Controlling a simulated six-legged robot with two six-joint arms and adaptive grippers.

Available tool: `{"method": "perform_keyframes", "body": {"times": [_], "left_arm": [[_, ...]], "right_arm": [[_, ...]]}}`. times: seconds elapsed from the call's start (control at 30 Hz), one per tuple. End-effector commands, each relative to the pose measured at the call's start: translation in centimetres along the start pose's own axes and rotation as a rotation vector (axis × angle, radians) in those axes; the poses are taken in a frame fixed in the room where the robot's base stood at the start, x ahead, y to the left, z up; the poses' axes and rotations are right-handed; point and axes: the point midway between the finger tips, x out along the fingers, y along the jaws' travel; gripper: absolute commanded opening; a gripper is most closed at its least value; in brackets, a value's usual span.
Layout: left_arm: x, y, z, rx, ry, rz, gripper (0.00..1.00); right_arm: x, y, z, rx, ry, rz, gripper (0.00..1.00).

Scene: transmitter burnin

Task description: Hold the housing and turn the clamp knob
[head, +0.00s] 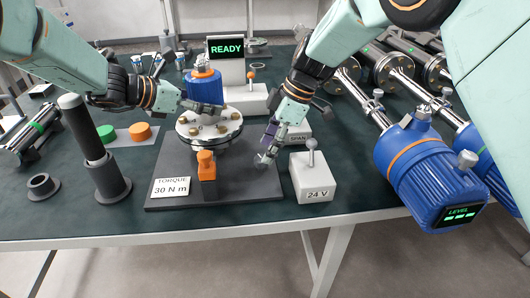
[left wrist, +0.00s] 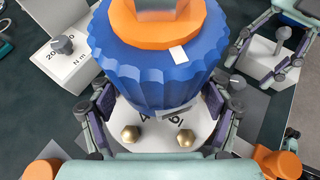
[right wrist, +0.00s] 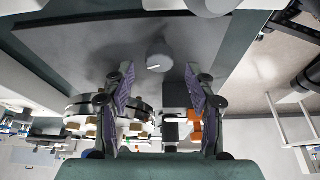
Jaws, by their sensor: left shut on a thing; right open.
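The blue ribbed housing (head: 203,90) with an orange top stands upright on a round bolted flange (head: 222,133). My left gripper (head: 207,106) is shut on the housing low on its sides. In the left wrist view the housing (left wrist: 158,65) sits between the two fingers (left wrist: 160,95). A grey knob (head: 262,160), seemingly the clamp knob, is on the dark base plate. In the right wrist view the knob (right wrist: 158,56) carries a white mark. My right gripper (head: 266,147) is open, close to the knob, which shows just beyond its fingertips. Touching cannot be told.
An orange clamp (head: 206,165) stands at the plate's front, beside a 30 N m torque sign (head: 171,188). A white 24 V box (head: 314,182) with a lever is right of the plate. A READY display (head: 226,47) is behind. Large blue-ended transmitters (head: 430,170) lie at right.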

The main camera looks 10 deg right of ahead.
Motion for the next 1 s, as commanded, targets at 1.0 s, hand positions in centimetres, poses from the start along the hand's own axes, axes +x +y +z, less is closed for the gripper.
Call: {"method": "perform_keyframes", "body": {"times": [1.0], "left_arm": [[-0.1, 0.1, 0.1, 0.0, -0.002, 0.002, 0.53]], "right_arm": [[2.8, 0.1, 0.0, 0.001, 0.0, 0.002, 0.19]]}}
